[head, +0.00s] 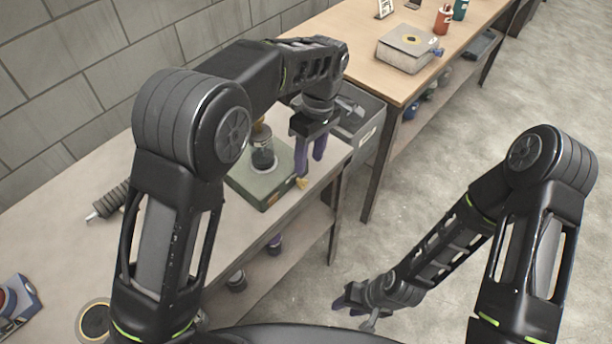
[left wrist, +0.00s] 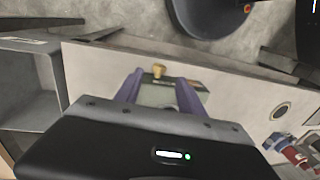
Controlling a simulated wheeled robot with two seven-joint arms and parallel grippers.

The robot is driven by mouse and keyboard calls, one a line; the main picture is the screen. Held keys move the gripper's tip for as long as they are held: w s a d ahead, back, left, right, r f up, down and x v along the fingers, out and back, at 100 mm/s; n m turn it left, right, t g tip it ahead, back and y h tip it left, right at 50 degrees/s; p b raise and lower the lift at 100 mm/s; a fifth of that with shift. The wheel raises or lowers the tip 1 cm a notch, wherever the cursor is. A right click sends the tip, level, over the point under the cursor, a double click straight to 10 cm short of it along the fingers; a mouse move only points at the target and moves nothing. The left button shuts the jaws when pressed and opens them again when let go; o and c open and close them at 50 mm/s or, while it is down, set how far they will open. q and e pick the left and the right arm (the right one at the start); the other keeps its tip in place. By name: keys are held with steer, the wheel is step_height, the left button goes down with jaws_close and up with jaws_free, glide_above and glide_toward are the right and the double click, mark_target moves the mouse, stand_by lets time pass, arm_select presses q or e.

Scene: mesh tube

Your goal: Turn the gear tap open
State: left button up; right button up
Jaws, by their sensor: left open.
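The gear tap is a green box (head: 262,188) on the near bench, with a dark cylinder (head: 263,155) on top and a small brass tap (head: 302,183) at its front right edge. My left gripper (head: 310,167) is open, its purple fingers pointing down beside the box near the brass tap. In the left wrist view the brass tap (left wrist: 158,70) shows between the fingertips, with part of the green box (left wrist: 158,96) behind it. Contact cannot be told. My right gripper (head: 352,300) hangs low over the floor, away from the bench; its jaw opening is unclear.
A grey open bin (head: 362,130) stands close right of the box. A ribbed dark part (head: 110,200) lies on the bench at left. A second bench (head: 375,62) holds a pale box (head: 408,48) and bottles. The floor at right is clear around my right arm.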

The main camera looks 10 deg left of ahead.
mark_target(305, 182)
arm_select(q)
steer(key=shift+s+a+f+p, duration=0.1)
steer(key=shift+s+f+p, duration=0.1)
steer(key=shift+f, duration=1.1)
steer(key=shift+s+a+f+p, duration=0.15)
steer(key=shift+f, duration=1.15)
steer(key=shift+s+a+f+p, duration=0.1)
steer(key=shift+s+f+p, duration=0.1)
steer(key=shift+f, duration=1.1)
steer(key=shift+c, duration=0.5)
jaws_close()
